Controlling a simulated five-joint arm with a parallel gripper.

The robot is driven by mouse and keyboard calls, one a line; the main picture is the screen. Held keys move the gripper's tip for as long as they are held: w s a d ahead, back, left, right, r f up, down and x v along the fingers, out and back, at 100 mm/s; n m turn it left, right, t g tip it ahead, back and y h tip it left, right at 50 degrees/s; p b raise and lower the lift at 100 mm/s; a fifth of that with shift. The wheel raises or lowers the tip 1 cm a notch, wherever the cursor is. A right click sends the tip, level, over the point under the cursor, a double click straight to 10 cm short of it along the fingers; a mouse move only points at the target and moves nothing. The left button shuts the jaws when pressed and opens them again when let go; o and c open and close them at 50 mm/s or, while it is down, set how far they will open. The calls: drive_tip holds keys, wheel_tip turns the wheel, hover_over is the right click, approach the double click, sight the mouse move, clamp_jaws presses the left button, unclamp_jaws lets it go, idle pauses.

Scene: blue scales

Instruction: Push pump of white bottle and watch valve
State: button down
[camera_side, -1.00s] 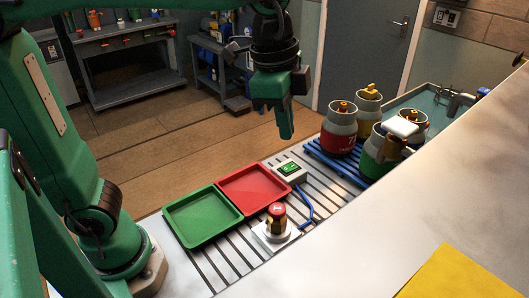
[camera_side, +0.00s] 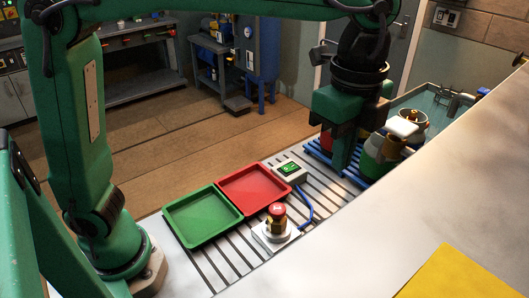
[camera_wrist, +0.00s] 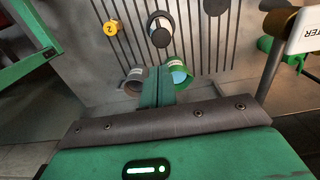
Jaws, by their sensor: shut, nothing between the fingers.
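My gripper (camera_side: 343,168) is shut and empty, pointing down at the rack, left of the pale bottle. It hides most of a red bottle (camera_side: 326,141). In the wrist view my closed fingers (camera_wrist: 152,92) lie between a grey cup (camera_wrist: 135,78) and a green-rimmed cup (camera_wrist: 182,76).
A green tray (camera_side: 203,216) and a red tray (camera_side: 254,185) stand left on the slatted bench. A sink (camera_side: 430,100) lies behind the bottles. The grey worktop (camera_side: 410,220) at right is mostly clear.

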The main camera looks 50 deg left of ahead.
drive_tip(key=shift+f, duration=0.1)
wheel_tip(320, 180, down, 14)
drive_tip(key=shift+r, duration=0.1)
idle(0.9)
drive_tip(key=shift+f, duration=1.45)
drive_tip(key=shift+r, duration=0.15)
wheel_tip(320, 180, up, 15)
drive_tip(key=shift+w+r, duration=0.15)
drive_tip(key=shift+d, duration=0.1)
idle(3.8)
